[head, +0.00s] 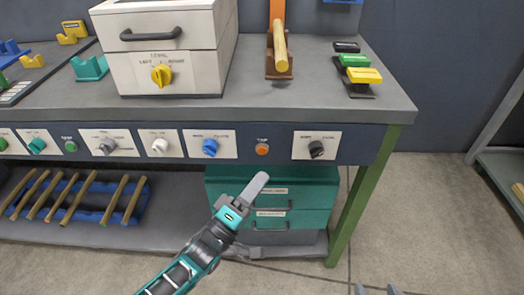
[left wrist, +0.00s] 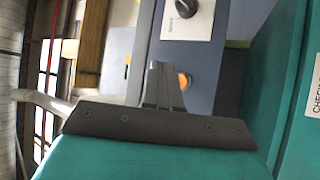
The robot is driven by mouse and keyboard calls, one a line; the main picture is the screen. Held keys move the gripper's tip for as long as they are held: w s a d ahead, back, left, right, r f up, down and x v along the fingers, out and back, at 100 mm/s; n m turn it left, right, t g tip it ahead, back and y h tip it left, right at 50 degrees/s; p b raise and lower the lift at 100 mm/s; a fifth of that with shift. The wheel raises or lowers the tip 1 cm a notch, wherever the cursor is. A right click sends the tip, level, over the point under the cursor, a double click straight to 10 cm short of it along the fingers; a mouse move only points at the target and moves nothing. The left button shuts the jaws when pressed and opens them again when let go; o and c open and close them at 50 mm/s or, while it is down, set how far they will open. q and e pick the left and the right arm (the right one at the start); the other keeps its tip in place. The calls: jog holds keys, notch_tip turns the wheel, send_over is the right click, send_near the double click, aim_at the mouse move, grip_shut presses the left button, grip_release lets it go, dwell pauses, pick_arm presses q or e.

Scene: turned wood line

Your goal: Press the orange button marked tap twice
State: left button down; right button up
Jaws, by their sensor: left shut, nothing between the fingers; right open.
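The orange button (head: 262,149) sits on the dark front panel of the bench, under a label that seems to read TAP. It also shows in the left wrist view (left wrist: 184,82), partly hidden behind my fingers. My left gripper (head: 258,183) is shut and empty, its fingertips just below the button in the head view. I see no contact with the button; the exact gap is hard to judge. My right gripper (head: 377,290) shows only its two fingertips at the bottom edge, apart and empty.
A blue knob (head: 210,147) and a black knob (head: 316,149) flank the button on the panel. Teal drawers (head: 310,190) stand under the bench behind my left gripper. A green bench leg (head: 358,200) stands to the right. Open floor lies beyond it.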

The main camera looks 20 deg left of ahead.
dwell(0.4)
pick_arm(q)
jog(key=s+m+b, duration=0.1)
jog(key=m, duration=0.4)
jog(key=s+m+b, duration=0.1)
jog(key=m, duration=0.5)
jog(key=s+d+m+b, duration=0.1)
jog(key=m, duration=0.4)
jog(key=shift+s+r+m+t+y, duration=0.1)
jog(key=shift+s+m+t+y, duration=0.2)
jog(key=shift+s+t, duration=0.1)
jog(key=shift+w, duration=0.15)
jog(key=b, duration=0.3)
send_near(262, 150)
jog(key=w+d+r, duration=0.4)
jog(key=shift+s+a+f, duration=0.15)
jog(key=shift+f, duration=0.05)
dwell(0.9)
